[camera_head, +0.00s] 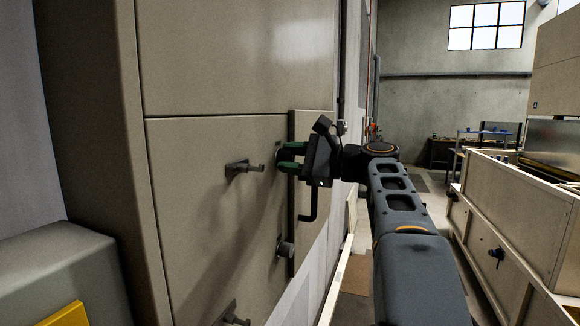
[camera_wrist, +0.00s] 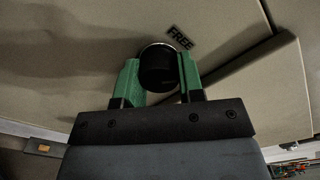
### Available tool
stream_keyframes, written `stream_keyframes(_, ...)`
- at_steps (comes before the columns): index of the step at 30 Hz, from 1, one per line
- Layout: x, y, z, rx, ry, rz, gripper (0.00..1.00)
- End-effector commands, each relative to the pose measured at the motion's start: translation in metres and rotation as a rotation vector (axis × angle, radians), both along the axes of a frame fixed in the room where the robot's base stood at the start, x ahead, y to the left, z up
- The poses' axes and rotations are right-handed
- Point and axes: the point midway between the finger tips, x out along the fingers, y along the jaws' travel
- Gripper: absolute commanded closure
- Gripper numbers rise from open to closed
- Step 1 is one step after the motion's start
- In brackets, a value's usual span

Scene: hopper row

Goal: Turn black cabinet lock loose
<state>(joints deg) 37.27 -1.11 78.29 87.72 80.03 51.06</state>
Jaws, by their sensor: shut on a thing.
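The black lock (camera_wrist: 158,68) is a round black knob with a pale metal rim on the beige cabinet front. In the wrist view it sits between the two green fingers of my gripper (camera_wrist: 159,82), with a finger against each side. A label reading "FREE" (camera_wrist: 180,38) shows just beside the knob. In the head view my gripper (camera_head: 290,158) reaches the cabinet (camera_head: 215,60) from the right, shut on the lock, which the fingers mostly hide.
Grey handles stick out of the cabinet at the left (camera_head: 243,169) and lower down (camera_head: 232,316). A grey round knob (camera_head: 285,248) sits below my gripper. A raised cabinet panel (camera_head: 303,205) stands near it. A grey box (camera_head: 60,270) is at the lower left.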

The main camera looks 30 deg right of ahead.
Motion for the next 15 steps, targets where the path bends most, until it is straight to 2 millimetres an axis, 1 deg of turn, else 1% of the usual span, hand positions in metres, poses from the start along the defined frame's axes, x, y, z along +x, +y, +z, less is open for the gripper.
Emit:
stream_keyframes(1, 0.0000, 0.0000, -0.0026, -0.033, -0.032, 0.001, 0.88)
stream_keyframes(15, 0.0003, -0.0002, -0.0015, -0.332, -0.304, 0.001, 0.88)
